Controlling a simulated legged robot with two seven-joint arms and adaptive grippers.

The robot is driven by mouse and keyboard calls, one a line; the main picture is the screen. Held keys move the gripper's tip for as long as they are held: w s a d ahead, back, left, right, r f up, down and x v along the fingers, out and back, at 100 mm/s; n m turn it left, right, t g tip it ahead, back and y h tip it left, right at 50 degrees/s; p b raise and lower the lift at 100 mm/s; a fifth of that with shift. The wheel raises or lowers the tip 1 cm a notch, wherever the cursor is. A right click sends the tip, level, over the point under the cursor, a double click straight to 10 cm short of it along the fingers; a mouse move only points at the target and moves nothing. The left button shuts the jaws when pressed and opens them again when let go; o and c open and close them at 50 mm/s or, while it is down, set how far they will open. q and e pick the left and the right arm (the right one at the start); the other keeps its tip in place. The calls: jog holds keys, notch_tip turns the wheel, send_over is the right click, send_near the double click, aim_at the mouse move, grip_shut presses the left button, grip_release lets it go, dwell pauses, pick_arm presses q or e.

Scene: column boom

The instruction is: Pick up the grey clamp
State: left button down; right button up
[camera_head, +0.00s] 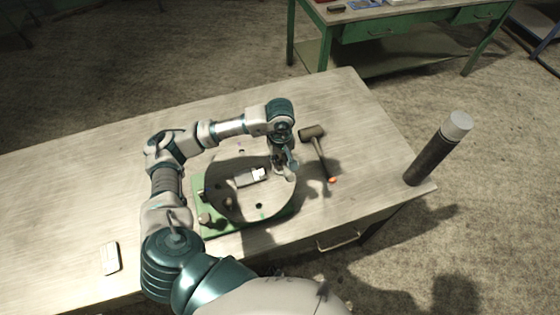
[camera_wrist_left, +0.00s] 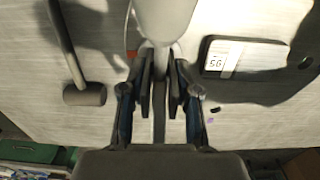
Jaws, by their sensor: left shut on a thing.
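The grey clamp (camera_wrist_left: 160,95) shows in the wrist view as a narrow grey piece between the fingers of my left gripper (camera_wrist_left: 160,62), with a wider pale rounded part beyond the fingertips. My left gripper is shut on it. In the head view my left gripper (camera_head: 284,163) points down over the right part of a round grey disc (camera_head: 240,205). There the clamp is mostly hidden by the fingers, and I cannot tell whether it touches the disc. My right gripper is in neither view.
The disc sits on a green base (camera_head: 215,228) on the wooden table (camera_head: 75,190). A small labelled block (camera_head: 251,177) lies on it, left of the gripper. A mallet (camera_head: 313,132) lies close right. A dark cylinder (camera_head: 432,158) stands at the right corner. A pale flat item (camera_head: 110,257) lies front left.

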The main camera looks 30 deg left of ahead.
aim_at(283, 155)
pick_arm(q)
jog(key=shift+w+r, duration=0.25)
jog(key=shift+r, duration=0.25)
jog(key=shift+s+d+r+b, duration=0.1)
jog(key=shift+d+r+b, duration=0.1)
jog(key=shift+r, duration=0.4)
jog(key=shift+s+d+r+b, duration=0.1)
jog(key=shift+d+r+b, duration=0.05)
jog(key=shift+r, duration=0.45)
jog(key=s+d, duration=0.2)
jog(key=d, duration=0.5)
jog(key=s+d+r+b, duration=0.1)
jog(key=s+d, duration=0.2)
jog(key=d, duration=0.4)
jog(key=shift+d+r+b, duration=0.15)
jog(key=shift+r+b, duration=0.1)
jog(key=shift+b, duration=0.05)
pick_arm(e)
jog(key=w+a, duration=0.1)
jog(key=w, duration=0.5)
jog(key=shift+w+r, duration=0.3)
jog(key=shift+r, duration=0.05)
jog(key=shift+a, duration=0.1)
